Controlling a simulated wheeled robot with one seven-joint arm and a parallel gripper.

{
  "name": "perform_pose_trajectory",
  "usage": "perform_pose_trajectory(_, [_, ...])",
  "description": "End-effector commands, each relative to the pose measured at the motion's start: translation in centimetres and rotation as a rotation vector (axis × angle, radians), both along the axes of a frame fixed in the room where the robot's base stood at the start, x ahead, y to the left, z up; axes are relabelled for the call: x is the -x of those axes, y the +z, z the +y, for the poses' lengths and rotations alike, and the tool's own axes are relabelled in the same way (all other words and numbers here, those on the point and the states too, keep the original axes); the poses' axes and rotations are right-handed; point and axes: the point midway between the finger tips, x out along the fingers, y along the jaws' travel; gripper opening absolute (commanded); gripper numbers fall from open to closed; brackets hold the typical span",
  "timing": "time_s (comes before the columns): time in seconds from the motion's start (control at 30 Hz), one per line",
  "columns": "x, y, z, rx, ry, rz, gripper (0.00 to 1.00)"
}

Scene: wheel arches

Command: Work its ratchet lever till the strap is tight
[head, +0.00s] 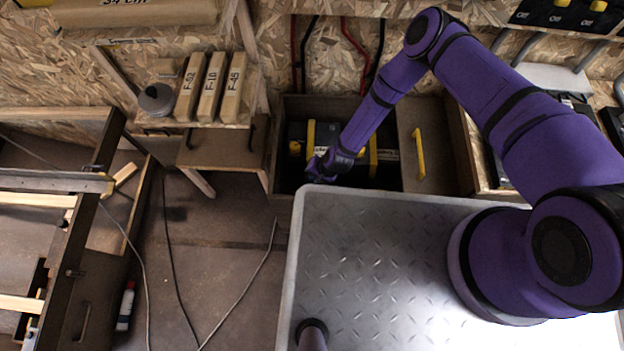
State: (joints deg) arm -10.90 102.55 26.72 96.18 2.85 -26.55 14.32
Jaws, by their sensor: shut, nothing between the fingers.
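A black box (325,131) sits in a dark open compartment below the back wall. Two yellow bands, which look like a strap, cross it: the left band (310,138) and the right band (373,158). A small yellow piece (295,148) shows at the box's left side. I cannot make out the ratchet lever; it may be hidden behind my arm or too small to tell. My gripper (319,173) is at the compartment's front, between the two bands, pointing down and left. It is shut and empty. Whether it touches anything is unclear.
A brown panel with a yellow handle (418,154) stands right of the compartment. A shelf (160,123) with labelled boxes is to the left. Loose cables (180,285) lie on the floor. My metal deck fills the lower middle.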

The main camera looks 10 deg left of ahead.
Motion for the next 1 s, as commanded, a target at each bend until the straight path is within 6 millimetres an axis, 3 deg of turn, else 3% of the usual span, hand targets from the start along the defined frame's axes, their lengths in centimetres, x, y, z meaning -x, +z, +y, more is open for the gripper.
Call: perform_pose_trajectory(1.0, [0.7, -1.3, -0.2, 0.007, 0.008, -0.008, 0.00])
